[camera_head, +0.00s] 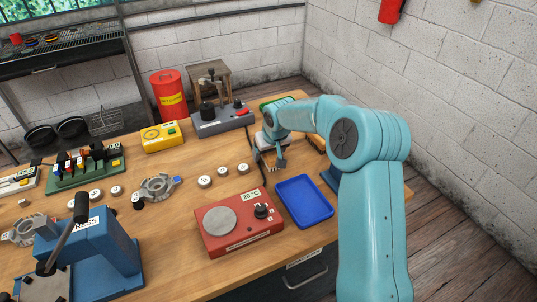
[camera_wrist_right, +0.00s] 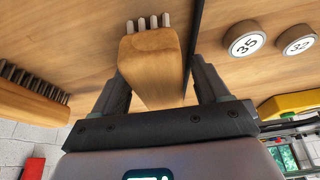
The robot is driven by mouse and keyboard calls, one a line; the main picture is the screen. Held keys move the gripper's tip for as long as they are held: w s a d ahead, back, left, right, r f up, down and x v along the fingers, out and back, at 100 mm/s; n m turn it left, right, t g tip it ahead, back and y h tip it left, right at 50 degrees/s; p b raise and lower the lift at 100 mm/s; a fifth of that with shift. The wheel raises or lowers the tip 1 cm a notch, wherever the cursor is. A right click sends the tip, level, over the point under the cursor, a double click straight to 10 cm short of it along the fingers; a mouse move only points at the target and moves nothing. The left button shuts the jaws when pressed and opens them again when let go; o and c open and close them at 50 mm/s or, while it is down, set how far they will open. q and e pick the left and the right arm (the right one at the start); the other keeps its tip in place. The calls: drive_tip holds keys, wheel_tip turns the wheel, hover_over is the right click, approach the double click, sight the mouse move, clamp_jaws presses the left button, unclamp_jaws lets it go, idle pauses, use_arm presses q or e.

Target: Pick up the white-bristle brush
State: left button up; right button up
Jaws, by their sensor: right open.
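The white-bristle brush (camera_wrist_right: 152,60) is a wooden block with a few pale bristles at its far end in the right wrist view. It lies between the two fingers of my right gripper (camera_wrist_right: 160,68), with a finger on each side. The fingers are open, and I cannot tell whether either touches the wood. In the head view my right gripper (camera_head: 270,160) is low over the table behind the blue tray, and it mostly hides the brush. My left gripper is not in view.
A dark-bristle brush (camera_wrist_right: 35,95) lies beside the gripper; its wood shows in the head view (camera_head: 317,143). A blue tray (camera_head: 305,201) and a red hot plate (camera_head: 222,240) stand in front. Numbered discs (camera_wrist_right: 245,40) lie nearby.

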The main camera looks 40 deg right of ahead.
drive_tip(key=c, duration=1.1)
drive_tip(key=shift+r, duration=0.1)
drive_tip(key=shift+r+p, duration=0.4)
drive_tip(key=shift+p, duration=0.15)
wheel_tip(320, 180, up, 20)
drive_tip(key=shift+f+p, duration=0.2)
drive_tip(key=shift+p, duration=0.25)
